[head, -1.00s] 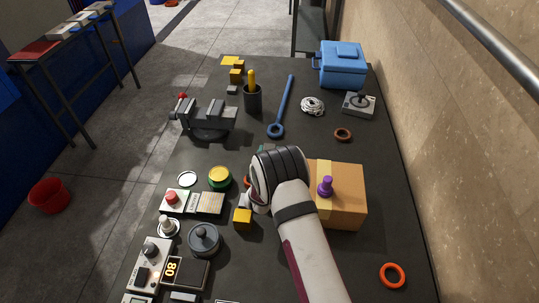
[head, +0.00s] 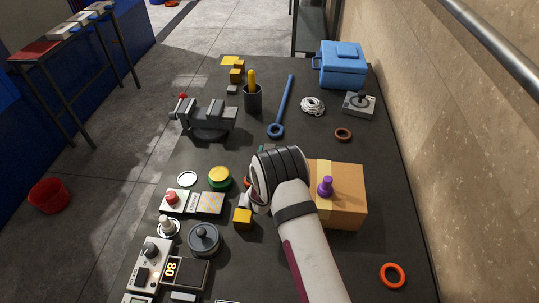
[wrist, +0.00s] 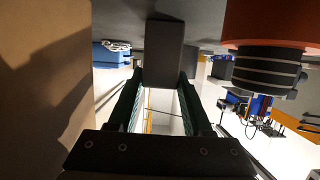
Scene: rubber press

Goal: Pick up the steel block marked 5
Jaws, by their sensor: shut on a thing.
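In the wrist view my gripper (wrist: 162,80) has its two dark fingers on either side of a dark grey rectangular block (wrist: 164,50), and it is shut on this block. No number shows on the face turned to the camera, so I cannot read whether it is the steel block marked 5. The block's far end meets a dark grey surface in the picture; I cannot tell whether it touches it. In the head view my arm and wrist cover the fingers and the block, left of the cardboard box.
The cardboard box (head: 345,205) with a purple knob stands close right of my wrist; its wall (wrist: 40,90) fills the wrist view's left. A yellow block (head: 243,219), a yellow-topped green button (head: 219,177) and a grey lidded pot (head: 203,239) are left. The bench's right front is mostly clear.

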